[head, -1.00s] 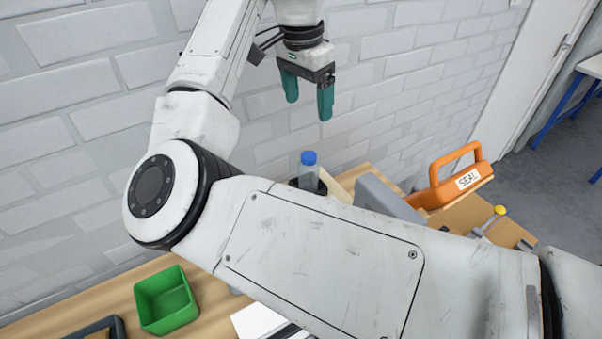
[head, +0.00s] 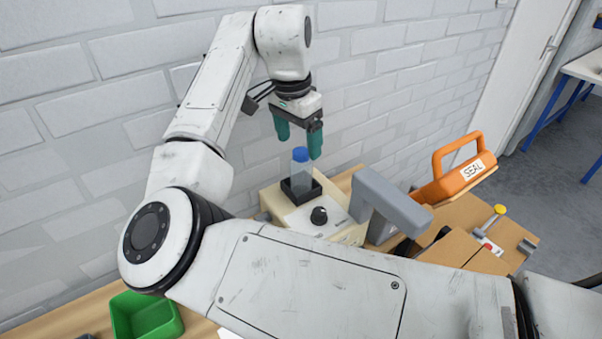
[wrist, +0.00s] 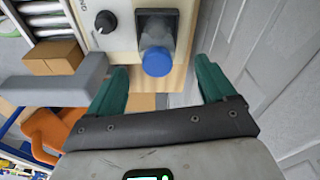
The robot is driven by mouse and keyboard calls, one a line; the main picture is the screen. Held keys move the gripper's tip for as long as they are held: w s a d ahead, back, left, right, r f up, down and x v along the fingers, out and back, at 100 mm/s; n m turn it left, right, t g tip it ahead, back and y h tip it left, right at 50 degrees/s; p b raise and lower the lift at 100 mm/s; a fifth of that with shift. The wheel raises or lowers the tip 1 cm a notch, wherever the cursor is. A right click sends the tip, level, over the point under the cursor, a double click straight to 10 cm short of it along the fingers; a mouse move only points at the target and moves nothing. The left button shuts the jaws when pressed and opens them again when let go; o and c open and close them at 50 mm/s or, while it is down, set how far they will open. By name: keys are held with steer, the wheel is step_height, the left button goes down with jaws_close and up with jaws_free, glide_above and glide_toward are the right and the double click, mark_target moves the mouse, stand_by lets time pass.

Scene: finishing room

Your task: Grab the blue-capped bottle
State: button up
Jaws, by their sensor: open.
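The blue-capped bottle (head: 300,169) is clear and stands upright in a dark square holder (head: 303,192) on top of a cream machine with a black knob. In the wrist view its blue cap (wrist: 157,62) shows between my two green fingers, near their tips. My gripper (head: 298,148) is open and empty. In the head view its fingers hang at the height of the cap, one on each side of it, the right one partly in front.
A grey angled arm (head: 392,203) stands right of the cream machine (head: 340,235). An orange SEAL-labelled tool (head: 462,172) and cardboard boxes (head: 450,250) are farther right. A green bin (head: 145,315) sits at lower left. The brick wall (head: 90,130) is close behind.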

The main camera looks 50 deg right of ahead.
mark_target(301, 151)
steer(key=shift+s+d+f+p, duration=0.1)
steer(key=shift+d+f+p, duration=0.2)
steer(key=shift+f, duration=1.15)
steer(key=shift+s+d+f+p, duration=0.1)
steer(key=shift+f+p, duration=0.3)
steer(key=shift+f, duration=1.05)
steer(key=shift+c, duration=0.4)
steer(key=c, duration=1)
